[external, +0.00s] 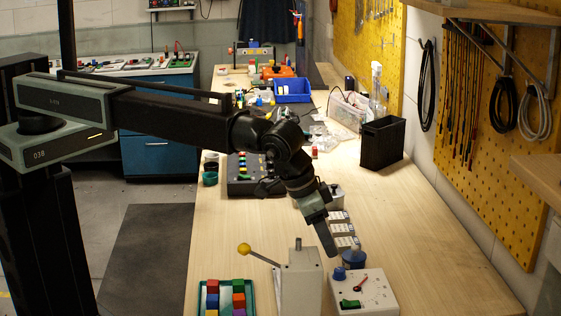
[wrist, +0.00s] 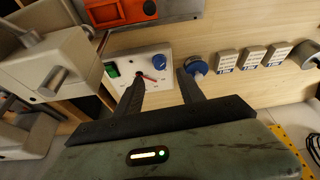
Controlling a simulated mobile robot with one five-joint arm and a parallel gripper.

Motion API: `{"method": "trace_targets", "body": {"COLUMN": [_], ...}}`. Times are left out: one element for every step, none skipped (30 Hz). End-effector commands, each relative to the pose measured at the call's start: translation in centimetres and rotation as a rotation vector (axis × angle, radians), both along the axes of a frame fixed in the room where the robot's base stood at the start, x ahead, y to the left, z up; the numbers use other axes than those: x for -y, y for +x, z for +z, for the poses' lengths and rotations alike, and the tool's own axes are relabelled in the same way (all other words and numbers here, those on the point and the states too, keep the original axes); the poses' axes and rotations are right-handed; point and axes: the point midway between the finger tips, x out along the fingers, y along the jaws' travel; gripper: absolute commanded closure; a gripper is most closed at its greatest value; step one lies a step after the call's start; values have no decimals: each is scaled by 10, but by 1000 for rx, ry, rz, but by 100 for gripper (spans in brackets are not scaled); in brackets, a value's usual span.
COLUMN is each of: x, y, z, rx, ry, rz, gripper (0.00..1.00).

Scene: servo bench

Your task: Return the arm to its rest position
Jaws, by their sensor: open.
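My arm reaches from the column at the left out over the wooden bench (external: 430,230). My gripper (external: 333,252) points down near a white control box (external: 372,294) with blue, red and green controls. In the wrist view my gripper (wrist: 162,80) has its two fingers apart with nothing between them. The control box (wrist: 122,72) lies beyond the left finger, and a blue round knob (wrist: 196,66) lies beyond the right fingertip. I cannot tell whether either finger touches anything.
A grey lever box (external: 298,285) with a yellow-knobbed lever (external: 244,249) stands left of the control box. A tray of coloured blocks (external: 250,284) is at the front. Several small labelled blocks (external: 343,229) and a black bin (external: 383,143) stand farther back. Bench at right is clear.

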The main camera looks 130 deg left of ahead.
Motion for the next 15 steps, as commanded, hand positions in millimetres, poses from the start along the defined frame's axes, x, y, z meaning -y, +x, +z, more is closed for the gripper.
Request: {"method": "trace_targets", "body": {"x": [0, 0, 0, 2, 5, 12, 19, 28, 42, 54, 65, 81, 92, 103, 117], "y": [0, 0, -1, -4, -9, -21, -32, -47, -70, -90, -111, -139, -159, -180, -207], "z": [0, 0, 0, -1, -2, -5, -7, -10, -14, -18, -22, -26, -30, -33, -37], "rx": [0, 0, -1, -4, -9, -20, -33, -48, -73, -94, -117, -146, -169, -189, -217], "ry": [0, 0, 0, -1, -3, -6, -10, -14, -22, -29, -36, -48, -56, -65, -78], "rz": [0, 0, -2, -6, -14, -33, -55, -83, -129, -169, -211, -272, -318, -365, -426], "gripper": [54, 54, 54, 54, 54, 54, 54, 54, 54, 54, 54, 54, 54, 54, 54]}}
